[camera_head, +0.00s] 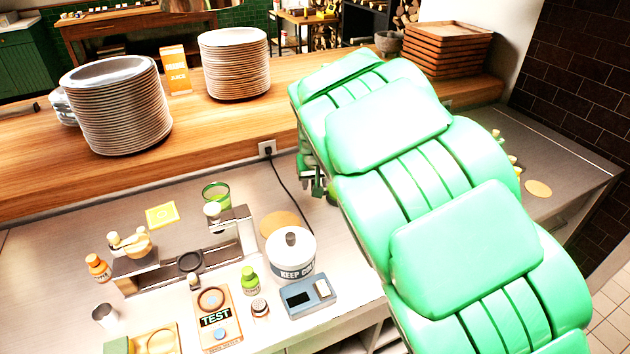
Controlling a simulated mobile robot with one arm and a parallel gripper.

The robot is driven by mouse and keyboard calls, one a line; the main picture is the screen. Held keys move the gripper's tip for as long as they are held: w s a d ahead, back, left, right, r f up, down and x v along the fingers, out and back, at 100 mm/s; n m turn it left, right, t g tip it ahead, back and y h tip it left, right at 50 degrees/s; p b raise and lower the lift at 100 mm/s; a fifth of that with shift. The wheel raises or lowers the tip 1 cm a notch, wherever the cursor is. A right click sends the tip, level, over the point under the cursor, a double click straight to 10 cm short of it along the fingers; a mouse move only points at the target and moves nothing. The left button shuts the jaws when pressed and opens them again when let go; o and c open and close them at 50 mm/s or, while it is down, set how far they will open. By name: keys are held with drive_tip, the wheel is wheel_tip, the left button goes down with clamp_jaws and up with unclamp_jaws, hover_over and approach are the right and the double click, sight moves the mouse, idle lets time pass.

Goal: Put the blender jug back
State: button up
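I cannot pick out a blender jug for certain. A clear green vessel (216,194) stands on the steel counter behind a low grey metal appliance (232,222); whether it is the jug I cannot tell. My green padded arm crosses the right half of the view and hides much of the counter. Part of what looks like my gripper (316,186) shows below the arm's far end, near the wall socket. Its fingers are mostly hidden, so I cannot see whether it is open or holds anything.
Two plate stacks (118,108) (235,65) and wooden trays (446,48) stand on the raised wooden ledge (200,120). A black cord (281,184) hangs from the socket.

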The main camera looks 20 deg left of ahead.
drive_tip(key=v, duration=1.2)
drive_tip(key=shift+o, duration=0.3)
